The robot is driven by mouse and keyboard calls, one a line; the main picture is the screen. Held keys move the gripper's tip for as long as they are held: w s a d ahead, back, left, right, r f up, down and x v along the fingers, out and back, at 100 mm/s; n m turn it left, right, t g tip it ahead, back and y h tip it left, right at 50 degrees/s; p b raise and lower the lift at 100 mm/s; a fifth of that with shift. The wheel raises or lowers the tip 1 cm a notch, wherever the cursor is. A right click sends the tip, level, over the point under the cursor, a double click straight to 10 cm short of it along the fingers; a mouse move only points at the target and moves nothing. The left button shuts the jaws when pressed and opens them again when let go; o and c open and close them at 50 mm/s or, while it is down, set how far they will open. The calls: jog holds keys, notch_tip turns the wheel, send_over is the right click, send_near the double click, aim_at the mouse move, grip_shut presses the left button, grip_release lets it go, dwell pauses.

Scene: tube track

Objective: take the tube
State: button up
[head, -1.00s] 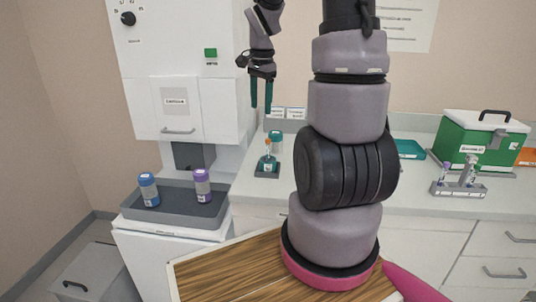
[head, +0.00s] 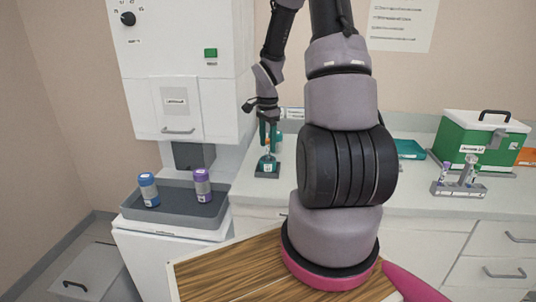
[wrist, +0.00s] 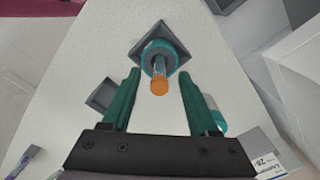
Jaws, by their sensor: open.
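The tube (wrist: 159,80) has an orange cap and stands upright in a small teal holder on a dark square base (wrist: 178,52). The holder also shows in the head view (head: 267,168), on the counter to the right of the white machine. My gripper (wrist: 157,78) is open, its two teal fingers pointing down. In the wrist view the tube's cap lies between the fingers, with a gap on each side. In the head view my gripper (head: 268,137) is just above the holder and hides most of the tube.
A white machine (head: 170,70) rises to the left, with a grey tray (head: 172,212) bearing a blue and a purple container. A green box (head: 470,140) and a grey rack (head: 458,190) stand at the right.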

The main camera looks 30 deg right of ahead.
jog(key=shift+f, duration=1.35)
grip_shut()
notch_tip(320, 180, up, 10)
jog(key=shift+r, duration=0.1)
